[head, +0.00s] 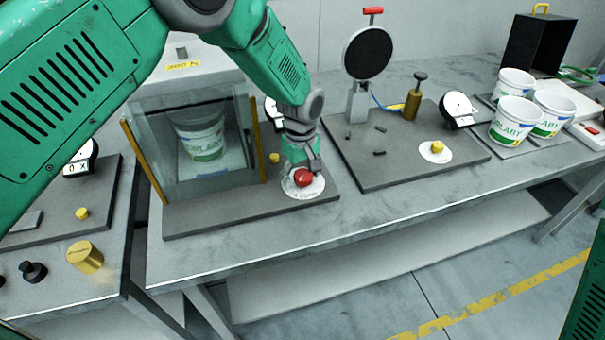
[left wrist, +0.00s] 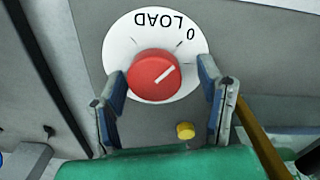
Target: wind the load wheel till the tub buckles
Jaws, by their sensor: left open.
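The load wheel is a red knob (head: 304,178) on a white dial disc, at the front of the grey press base; it also shows in the left wrist view (left wrist: 150,78). Its white pointer line points up and right there, towards the side of the dial with the "0". My left gripper (left wrist: 160,70) is open, with one finger on each side of the knob; I cannot tell whether they touch it. In the head view the gripper (head: 302,164) is just above the knob. The white-and-green tub (head: 203,138) stands upright behind the clear guard and looks unbuckled. My right gripper is out of view.
A small yellow knob (left wrist: 186,130) sits beside the dial. A gauge (head: 273,112) is partly hidden behind my left arm. To the right stand another base plate (head: 380,172) with a round black disc (head: 367,53), and several tubs (head: 515,122).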

